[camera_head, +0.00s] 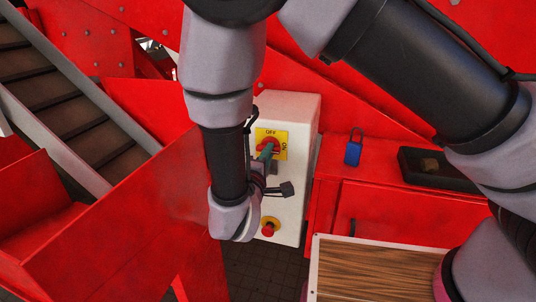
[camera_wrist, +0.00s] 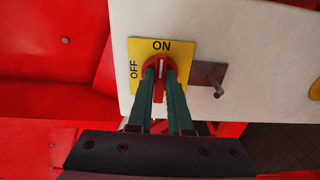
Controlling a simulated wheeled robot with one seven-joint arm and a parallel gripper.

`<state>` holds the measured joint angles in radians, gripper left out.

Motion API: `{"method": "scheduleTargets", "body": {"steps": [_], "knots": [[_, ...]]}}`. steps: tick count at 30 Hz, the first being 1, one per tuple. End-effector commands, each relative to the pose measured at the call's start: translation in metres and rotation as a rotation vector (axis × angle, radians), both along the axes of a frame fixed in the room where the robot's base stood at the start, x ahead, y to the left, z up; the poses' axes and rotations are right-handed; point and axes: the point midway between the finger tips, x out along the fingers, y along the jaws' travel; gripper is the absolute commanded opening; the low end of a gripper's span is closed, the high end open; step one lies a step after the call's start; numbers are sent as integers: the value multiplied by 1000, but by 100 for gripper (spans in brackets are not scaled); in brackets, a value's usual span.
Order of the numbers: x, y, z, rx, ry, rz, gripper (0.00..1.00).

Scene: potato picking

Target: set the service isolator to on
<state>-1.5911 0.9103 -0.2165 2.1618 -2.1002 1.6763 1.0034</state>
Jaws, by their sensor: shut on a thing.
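The service isolator is a red rotary handle (camera_wrist: 160,62) with a white line, on a yellow plate (camera_wrist: 186,46) marked ON and OFF. In the wrist view the white line stands upright and points toward ON, with OFF to the left. The yellow plate (camera_head: 281,140) also shows in the head view on a pale box, OFF at its top and ON at its right. My gripper (camera_wrist: 161,80) has its two green fingers on either side of the handle and is shut on it. The fingers hide part of the handle.
The pale box (camera_head: 293,198) carries a red button (camera_head: 268,229) on yellow below the isolator. A metal hasp (camera_wrist: 209,76) projects beside the plate. A blue padlock (camera_head: 353,152) and a black tray (camera_head: 410,167) are on the red machine to the right. A wooden-topped surface (camera_head: 370,270) lies lower right.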

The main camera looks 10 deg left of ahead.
Motion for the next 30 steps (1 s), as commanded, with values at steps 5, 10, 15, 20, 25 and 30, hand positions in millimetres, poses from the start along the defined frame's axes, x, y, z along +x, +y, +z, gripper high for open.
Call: {"method": "scheduleTargets", "body": {"steps": [5, 10, 15, 20, 25, 30], "knots": [[-1, 0, -1, -1, 2, 0, 0], [-1, 0, -1, -1, 2, 0, 40], [0, 0, -1, -1, 1, 0, 48], [-1, 0, 0, -1, 1, 0, 48], [-16, 2, -1, -1, 2, 4, 48], [-49, 5, -1, -1, 2, 5, 48]]}}
